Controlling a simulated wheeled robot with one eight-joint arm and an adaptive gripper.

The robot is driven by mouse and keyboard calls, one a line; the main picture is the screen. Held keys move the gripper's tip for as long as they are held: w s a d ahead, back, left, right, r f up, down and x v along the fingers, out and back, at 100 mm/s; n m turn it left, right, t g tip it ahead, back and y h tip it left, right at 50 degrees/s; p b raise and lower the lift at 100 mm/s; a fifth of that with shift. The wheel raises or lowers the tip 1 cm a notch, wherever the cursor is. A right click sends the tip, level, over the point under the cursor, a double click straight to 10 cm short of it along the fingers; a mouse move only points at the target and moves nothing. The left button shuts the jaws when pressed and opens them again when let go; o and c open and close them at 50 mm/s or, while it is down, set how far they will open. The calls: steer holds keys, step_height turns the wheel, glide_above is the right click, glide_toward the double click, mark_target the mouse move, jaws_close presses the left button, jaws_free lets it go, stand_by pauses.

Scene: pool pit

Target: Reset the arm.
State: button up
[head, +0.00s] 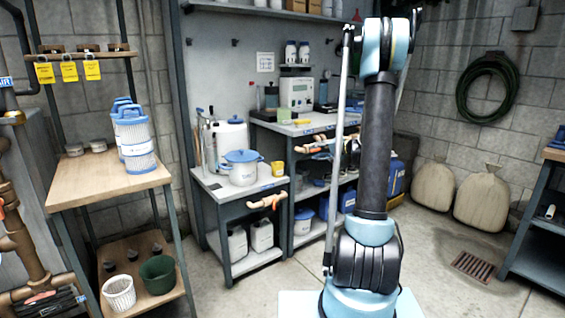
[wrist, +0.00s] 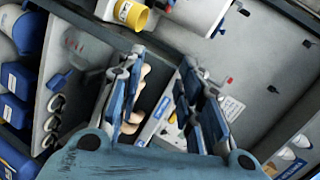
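My arm (head: 377,150) stands upright in the head view, right of the middle, with its top joint near the upper edge. My gripper does not show clearly in the head view. In the wrist view its two blue and grey fingers reach up from the bottom, and my gripper (wrist: 161,75) is open. The fingers are well apart, and I see nothing held between them. Shelf and bench things show behind the gap, at a distance I cannot tell.
A wooden-topped rack (head: 75,190) with blue and white filter cartridges (head: 137,145) stands at left. A low bench carries a blue-lidded pot (head: 243,172) and a yellow cup (head: 277,168). Sacks (head: 482,197) lean on the back wall. Some floor at right is clear, with a drain grate (head: 472,266).

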steer(key=s+a+r+n+g+h, duration=0.1)
steer(key=s+a+n+g+h, duration=0.15)
steer(key=s, duration=1.05)
steer(key=s+a+n+g+h, duration=0.1)
steer(key=s+a+n+g, duration=0.15)
steer(key=s, duration=1.05)
steer(key=s+d+f+g+h, duration=0.1)
steer(key=s+d+f+h, duration=0.1)
steer(key=s, duration=0.6)
steer(key=s+d+f+n+g+h, duration=0.1)
steer(key=s+f, duration=0.3)
steer(key=s, duration=0.5)
steer(key=s+d+f+n+g+h, duration=0.1)
steer(key=s+d+f+h, duration=0.1)
steer(key=s, duration=0.6)
steer(key=shift+s+d+f+h, duration=0.35)
steer(key=shift+d+h, duration=0.4)
steer(key=shift+d, duration=0.3)
steer(key=shift+w+f, duration=0.25)
steer(key=shift+w, duration=0.25)
